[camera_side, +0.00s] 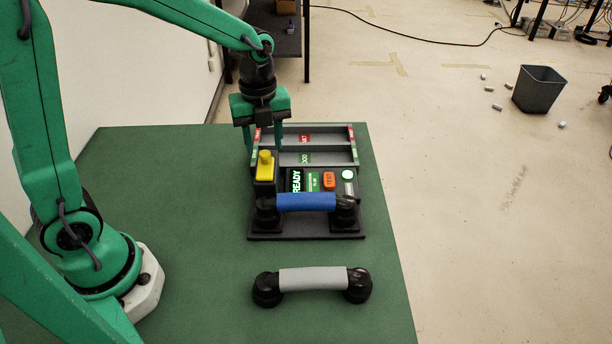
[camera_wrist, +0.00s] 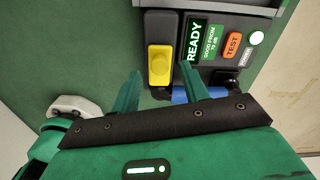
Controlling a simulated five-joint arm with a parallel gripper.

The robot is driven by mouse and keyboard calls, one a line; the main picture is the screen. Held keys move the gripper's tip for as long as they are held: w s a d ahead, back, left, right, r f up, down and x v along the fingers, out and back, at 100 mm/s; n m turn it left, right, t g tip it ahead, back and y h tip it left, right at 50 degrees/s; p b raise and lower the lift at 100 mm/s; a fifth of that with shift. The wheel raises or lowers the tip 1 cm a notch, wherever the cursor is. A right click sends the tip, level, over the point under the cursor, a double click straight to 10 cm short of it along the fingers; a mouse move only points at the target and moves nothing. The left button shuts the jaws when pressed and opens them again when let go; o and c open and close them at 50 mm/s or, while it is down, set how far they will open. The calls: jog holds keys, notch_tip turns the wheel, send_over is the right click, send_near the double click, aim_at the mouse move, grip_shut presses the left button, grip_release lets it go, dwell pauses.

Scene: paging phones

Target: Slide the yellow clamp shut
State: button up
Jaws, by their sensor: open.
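The yellow clamp (camera_side: 265,165) sits on a dark block at the left side of the test fixture (camera_side: 306,237) in the side view. In the wrist view the yellow clamp (camera_wrist: 159,65) lies just beyond my fingertips. My gripper (camera_side: 264,148) points down over the left rear of the fixture, close behind the clamp in the side view. In the wrist view my gripper (camera_wrist: 161,70) is open, with its two green fingers apart and nothing held between them. I cannot tell whether a finger touches the clamp.
A blue-gripped handset (camera_side: 306,201) lies across the fixture's front. A grey-gripped handset (camera_side: 312,279) lies on the green table (camera_side: 180,240) in front. The fixture shows a READY panel (camera_side: 297,180), an orange TEST button (camera_side: 329,180) and two rear trays (camera_side: 325,155).

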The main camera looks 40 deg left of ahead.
aim_at(262, 162)
jog(key=shift+f, duration=0.85)
grip_shut()
jog(key=shift+s+d, duration=1.95)
jog(key=shift+s, duration=0.05)
grip_release()
jog(key=shift+r, duration=0.1)
notch_tip(262, 162, up, 8)
